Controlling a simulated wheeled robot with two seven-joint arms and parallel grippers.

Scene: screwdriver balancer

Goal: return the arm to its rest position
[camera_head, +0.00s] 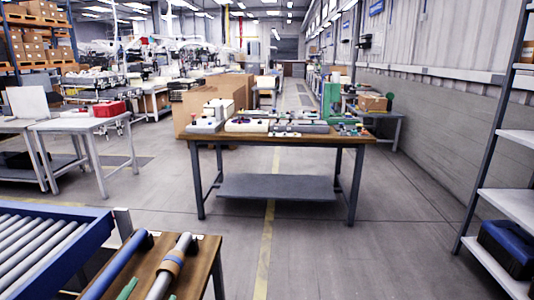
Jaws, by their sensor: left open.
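I make out neither of my arms nor my grippers in the head view. Nothing that is clearly an arm link shows along the left, right or lower edge. At the lower left, a wooden bench top (208,262) carries a blue rod with a dark end (113,268) and a silver rod with a brown band (160,283). Small green pieces (127,289) lie near them, cut by the lower edge. I cannot tell what these pieces are.
A roller conveyor with a blue frame (75,262) stands at the left. A wooden-topped table (290,139) with parts stands ahead. A shelf rack (508,203) is at the right, with a blue case (510,248). The floor between (345,262) is clear.

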